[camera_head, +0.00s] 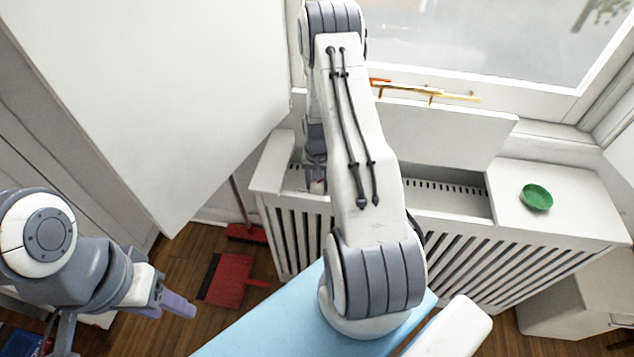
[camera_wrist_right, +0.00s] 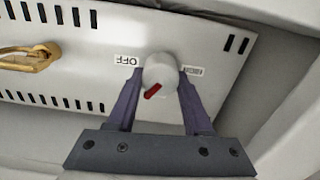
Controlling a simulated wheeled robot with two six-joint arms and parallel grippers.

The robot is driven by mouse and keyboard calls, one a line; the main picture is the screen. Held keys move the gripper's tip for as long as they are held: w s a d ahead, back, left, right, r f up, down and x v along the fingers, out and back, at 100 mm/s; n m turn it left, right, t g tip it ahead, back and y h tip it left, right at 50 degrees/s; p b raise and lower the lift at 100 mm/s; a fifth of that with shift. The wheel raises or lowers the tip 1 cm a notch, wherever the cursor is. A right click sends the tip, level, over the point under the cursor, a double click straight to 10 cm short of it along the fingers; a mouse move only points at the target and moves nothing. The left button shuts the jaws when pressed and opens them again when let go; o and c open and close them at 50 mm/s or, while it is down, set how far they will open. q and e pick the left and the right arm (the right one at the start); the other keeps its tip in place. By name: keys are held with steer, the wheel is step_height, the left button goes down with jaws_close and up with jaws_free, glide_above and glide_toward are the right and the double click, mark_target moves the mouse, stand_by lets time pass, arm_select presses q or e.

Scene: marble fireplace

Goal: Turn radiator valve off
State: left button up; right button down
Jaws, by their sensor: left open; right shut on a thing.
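In the right wrist view, the radiator valve (camera_wrist_right: 160,76) is a round white knob with a red mark, set on a white panel (camera_wrist_right: 85,75). The red mark points to the lower left in that picture. An OFF label (camera_wrist_right: 127,61) is left of the knob and another label (camera_wrist_right: 193,71), not clearly readable, is right of it. My right gripper (camera_wrist_right: 160,88) is shut on the knob, one finger on each side. In the head view my right arm reaches into the radiator cover's opening, and the knob is hidden. My left gripper (camera_head: 178,304) is open and empty at lower left.
The white slatted radiator cover (camera_head: 530,245) has a raised lid (camera_head: 440,133) and a green dish (camera_head: 536,197) on its right top. A red dustpan (camera_head: 226,279) and a red brush (camera_head: 246,233) are on the wood floor. A brass handle (camera_wrist_right: 25,62) is on the panel.

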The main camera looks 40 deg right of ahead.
mark_target(319, 182)
steer(key=m, duration=0.5)
steer(key=shift+d+r+m, duration=0.1)
steer(key=shift+d+m, duration=0.1)
steer(key=shift+m, duration=0.1)
steer(key=m, duration=0.5)
steer(key=shift+s+m, duration=0.1)
steer(key=shift+m, duration=0.5)
steer(key=shift+c, duration=2.1)
jaws_free()
steer(key=shift+o, duration=0.6)
steer(key=shift+s, duration=0.1)
step_height(319, 182, up, 10)
steer(key=shift+r+p, duration=0.2)
steer(key=shift+p, duration=0.1)
